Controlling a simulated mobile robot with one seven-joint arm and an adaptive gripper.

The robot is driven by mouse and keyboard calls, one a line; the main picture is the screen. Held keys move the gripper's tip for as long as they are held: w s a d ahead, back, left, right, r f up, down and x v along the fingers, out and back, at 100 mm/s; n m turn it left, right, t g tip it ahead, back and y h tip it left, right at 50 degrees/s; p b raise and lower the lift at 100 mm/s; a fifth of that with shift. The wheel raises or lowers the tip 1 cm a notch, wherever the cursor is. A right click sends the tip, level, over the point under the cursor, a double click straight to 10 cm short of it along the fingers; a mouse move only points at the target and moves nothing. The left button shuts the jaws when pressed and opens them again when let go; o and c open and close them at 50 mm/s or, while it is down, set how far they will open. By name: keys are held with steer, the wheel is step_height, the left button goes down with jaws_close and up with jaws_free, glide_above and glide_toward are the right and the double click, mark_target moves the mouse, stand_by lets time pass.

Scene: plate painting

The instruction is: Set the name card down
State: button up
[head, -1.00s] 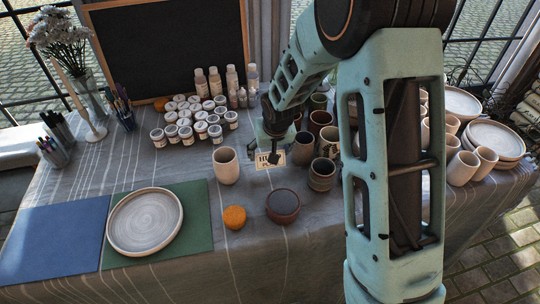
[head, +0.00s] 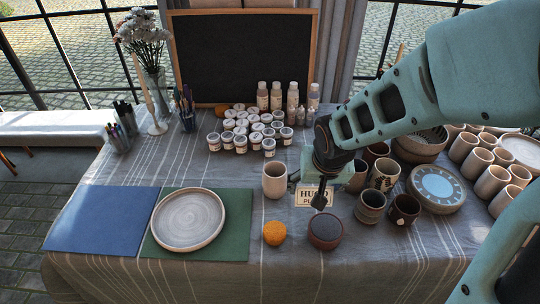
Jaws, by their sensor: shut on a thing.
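The name card (head: 306,198) is a small cream card with dark lettering that begins "HU"; the rest is partly covered. It stands roughly upright, facing the camera, just behind the dark round pot. My gripper (head: 322,192) is over the card from above and shut on it; a dark finger crosses the card's right part. The card's lower edge is close to the pot, and I cannot tell whether it touches the cloth.
A beige cup (head: 275,180) stands just left of the card. The dark pot (head: 325,231) and orange sponge (head: 274,233) are in front. Several mugs (head: 371,207) crowd the right. A plate (head: 188,219) lies on the green mat (head: 237,237), beside the blue mat (head: 100,219).

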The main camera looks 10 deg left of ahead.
mark_target(300, 198)
steer(key=n, duration=0.1)
steer(key=s+a+f+n+y+p, duration=0.1)
steer(key=shift+a+f+n, duration=0.1)
steer(key=shift+a+n, duration=0.1)
steer(key=shift+n, duration=0.2)
steer(key=n, duration=0.1)
steer(key=s+a+n+g+p, duration=0.1)
steer(key=shift+a+f+n+y, duration=0.3)
steer(key=shift+f+y, duration=0.1)
steer(key=s+a+r+n+g+y+p, duration=0.25)
steer(key=s+a+n+g+p, duration=0.2)
steer(key=a+n, duration=0.65)
steer(key=shift+n+h, duration=0.35)
steer(key=shift+n, duration=0.45)
steer(key=w+a+f, duration=0.2)
steer(key=w+f, duration=0.1)
steer(key=w+a+f, duration=0.2)
steer(key=w, duration=0.1)
steer(key=w+a+f+b, duration=0.1)
steer(key=w+a+f, duration=0.1)
steer(key=w+f, duration=0.1)
steer(key=shift+w+a+f, duration=0.3)
steer(key=shift+a, duration=0.1)
steer(key=shift+w+a+f, duration=0.25)
steer(key=shift+w+f, duration=0.1)
steer(key=shift+f, duration=1.75)
